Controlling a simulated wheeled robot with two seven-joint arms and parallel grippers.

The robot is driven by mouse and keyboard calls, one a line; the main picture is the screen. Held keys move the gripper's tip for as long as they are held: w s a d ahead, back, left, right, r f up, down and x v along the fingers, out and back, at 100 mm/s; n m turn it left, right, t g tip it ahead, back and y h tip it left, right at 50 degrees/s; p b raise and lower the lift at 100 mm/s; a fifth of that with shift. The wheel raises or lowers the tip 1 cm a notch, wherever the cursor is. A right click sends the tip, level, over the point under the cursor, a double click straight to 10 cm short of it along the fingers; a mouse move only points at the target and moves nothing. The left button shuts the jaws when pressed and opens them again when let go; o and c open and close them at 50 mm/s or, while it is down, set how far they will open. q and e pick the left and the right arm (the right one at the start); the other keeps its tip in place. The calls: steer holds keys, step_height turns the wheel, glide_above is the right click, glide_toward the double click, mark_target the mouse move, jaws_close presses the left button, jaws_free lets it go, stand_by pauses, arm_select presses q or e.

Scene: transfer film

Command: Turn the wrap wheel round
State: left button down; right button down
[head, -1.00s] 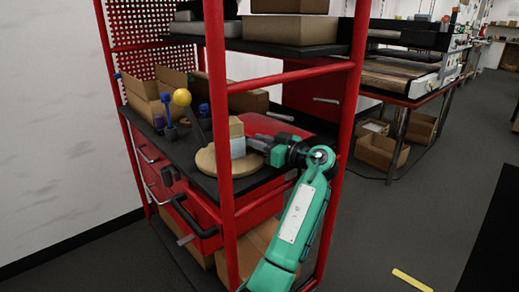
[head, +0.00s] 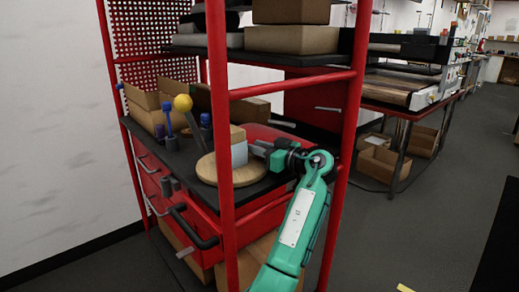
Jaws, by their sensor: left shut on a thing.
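The wrap wheel (head: 206,172) is a round wooden disc lying flat on the dark shelf of a red rack. A small block with a tan top and pale grey side (head: 239,154) stands on it, partly behind a red post. A yellow ball on a slanted dark rod (head: 183,103) rises behind the disc's left side. My left gripper (head: 256,150) reaches in from the right of the post, at the block's right side. It is shut on what looks like the block; its fingertips are small and hard to make out. My right gripper is out of view.
Red rack posts (head: 219,110) stand in front of the wheel and beside my arm. Blue-topped tools (head: 168,125) and cardboard boxes (head: 144,107) stand at the shelf's back left. An upper shelf (head: 270,53) carries boxes. A red drawer (head: 220,220) is below.

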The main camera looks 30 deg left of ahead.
arm_select(q)
steer(key=c, duration=1.2)
jaws_free()
steer(key=shift+w, duration=0.1)
steer(key=shift+c, duration=0.2)
steer(key=shift+d, duration=0.1)
steer(key=s+d, duration=0.1)
steer(key=d, duration=1.2)
steer(key=shift+s+d, duration=0.15)
steer(key=shift+d, duration=0.1)
